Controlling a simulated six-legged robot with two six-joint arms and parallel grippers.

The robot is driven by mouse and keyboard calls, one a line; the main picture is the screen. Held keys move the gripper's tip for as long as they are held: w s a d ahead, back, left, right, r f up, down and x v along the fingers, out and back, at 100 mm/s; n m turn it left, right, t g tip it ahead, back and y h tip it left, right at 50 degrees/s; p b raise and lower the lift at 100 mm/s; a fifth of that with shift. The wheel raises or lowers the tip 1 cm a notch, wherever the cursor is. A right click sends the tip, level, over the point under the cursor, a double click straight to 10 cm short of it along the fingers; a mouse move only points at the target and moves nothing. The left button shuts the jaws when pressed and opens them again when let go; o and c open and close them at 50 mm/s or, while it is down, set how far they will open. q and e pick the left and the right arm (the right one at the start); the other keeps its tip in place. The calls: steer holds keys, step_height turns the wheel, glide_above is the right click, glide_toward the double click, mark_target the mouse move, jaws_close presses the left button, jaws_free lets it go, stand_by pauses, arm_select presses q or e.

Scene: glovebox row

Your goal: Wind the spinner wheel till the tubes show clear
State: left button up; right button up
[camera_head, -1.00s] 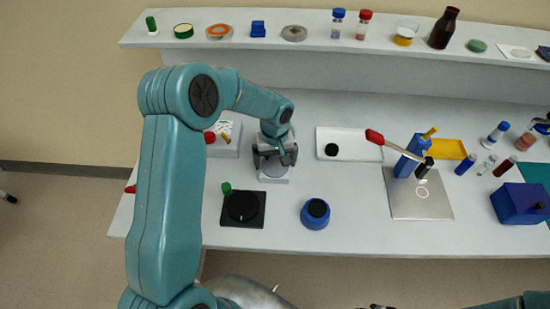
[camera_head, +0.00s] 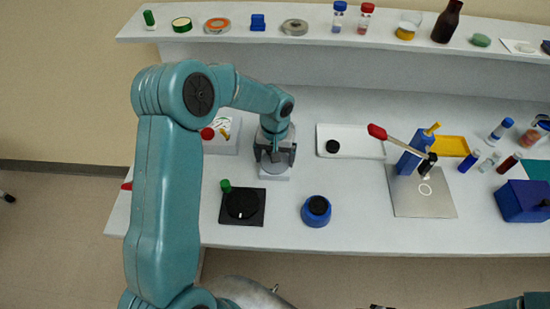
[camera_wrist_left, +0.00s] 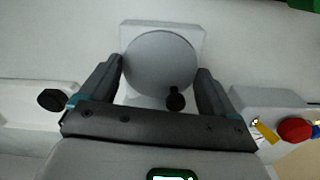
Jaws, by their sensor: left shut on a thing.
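The spinner is a small pale unit whose base (camera_head: 275,176) stands on the bench, under my left gripper (camera_head: 274,154) in the head view. In the left wrist view its round grey wheel (camera_wrist_left: 158,62) lies between the two dark fingers of my left gripper (camera_wrist_left: 158,88), which are shut on it. A dark knob (camera_wrist_left: 176,98) sits near the wheel's edge, by the right finger. In the head view the gripper hides most of the wheel. No tubes can be made out in the spinner. Only dark bits of my right gripper (camera_head: 375,306) show at the bottom edge.
A white box with a red knob (camera_head: 207,133) stands just left of the spinner, and a white tray (camera_head: 362,141) right of it. In front are a black dial plate (camera_head: 242,207) and a blue pot (camera_head: 316,212).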

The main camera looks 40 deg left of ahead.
arm_select(q)
steer(key=m+b, duration=0.1)
steer(key=m, duration=0.2)
steer(key=shift+w+m+b, duration=0.1)
steer(key=shift+m+b, duration=0.25)
steer(key=shift+m, duration=1.05)
steer(key=shift+r, duration=0.1)
steer(key=o, duration=0.8)
steer(key=shift+c, duration=0.2)
step_height(320, 180, up, 16)
steer(key=b, duration=0.1)
steer(key=shift+r, duration=0.15)
